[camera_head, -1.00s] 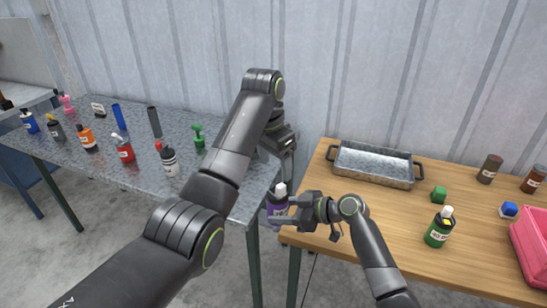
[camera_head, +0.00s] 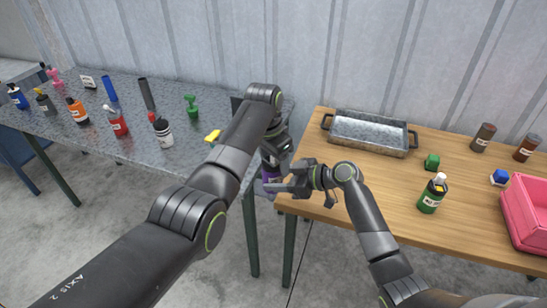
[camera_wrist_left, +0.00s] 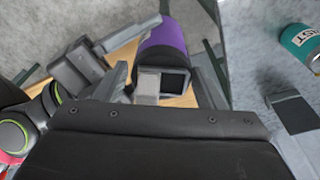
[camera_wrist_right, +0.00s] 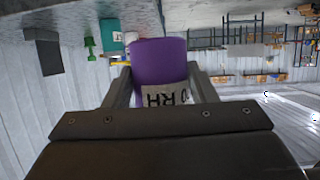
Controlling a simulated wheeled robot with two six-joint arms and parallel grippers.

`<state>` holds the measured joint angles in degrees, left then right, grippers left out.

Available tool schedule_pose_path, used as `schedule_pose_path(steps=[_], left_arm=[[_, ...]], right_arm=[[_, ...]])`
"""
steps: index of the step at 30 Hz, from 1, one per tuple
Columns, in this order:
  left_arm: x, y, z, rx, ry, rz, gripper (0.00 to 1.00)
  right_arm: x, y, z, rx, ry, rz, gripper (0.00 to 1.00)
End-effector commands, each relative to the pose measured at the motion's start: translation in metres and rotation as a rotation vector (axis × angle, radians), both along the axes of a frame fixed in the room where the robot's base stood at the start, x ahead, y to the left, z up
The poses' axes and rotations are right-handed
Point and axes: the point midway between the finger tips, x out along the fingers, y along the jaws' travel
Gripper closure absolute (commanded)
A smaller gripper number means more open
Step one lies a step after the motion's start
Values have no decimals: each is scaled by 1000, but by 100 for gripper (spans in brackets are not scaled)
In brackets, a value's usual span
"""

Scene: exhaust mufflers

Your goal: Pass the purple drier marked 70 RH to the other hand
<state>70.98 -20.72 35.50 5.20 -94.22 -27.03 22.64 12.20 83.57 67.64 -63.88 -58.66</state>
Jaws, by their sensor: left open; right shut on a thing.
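The purple drier (camera_head: 270,172) is held in the gap between the two tables, upright. My right gripper (camera_head: 284,185) is shut on its body. In the right wrist view the purple drier (camera_wrist_right: 160,60) sits between the fingers, with part of its white label reading "RH".
The wooden right table (camera_head: 390,185) holds a metal tray (camera_head: 368,133), a green bottle (camera_head: 432,193) and a pink bin (camera_head: 528,212). Both table edges are close to the grippers.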

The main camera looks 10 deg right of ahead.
Motion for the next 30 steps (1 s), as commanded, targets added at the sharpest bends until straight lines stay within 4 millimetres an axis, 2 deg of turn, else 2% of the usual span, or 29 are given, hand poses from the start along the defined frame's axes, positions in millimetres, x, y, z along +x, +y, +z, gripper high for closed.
schedule_pose_path(steps=[1, 8, 9, 15, 24, 30], left_arm=[[0, 0, 0, 0, 0, 0, 41], [0, 0, 0, 0, 1, 0, 71], [0, 0, 1, 0, 1, 0, 73], [0, 0, 1, 0, 0, 0, 74], [0, 0, 1, 0, 0, 0, 74], [0, 0, 1, 0, 0, 0, 74]], right_arm=[[0, 0, 0, 0, -1, 0, 74], [0, 0, 0, 1, -1, -1, 74], [0, 0, 0, 1, -1, -1, 47], [0, 0, 0, 0, 0, 0, 23], [-1, -2, 1, -1, -1, -1, 23], [-14, -24, 10, -5, -2, -2, 23]])
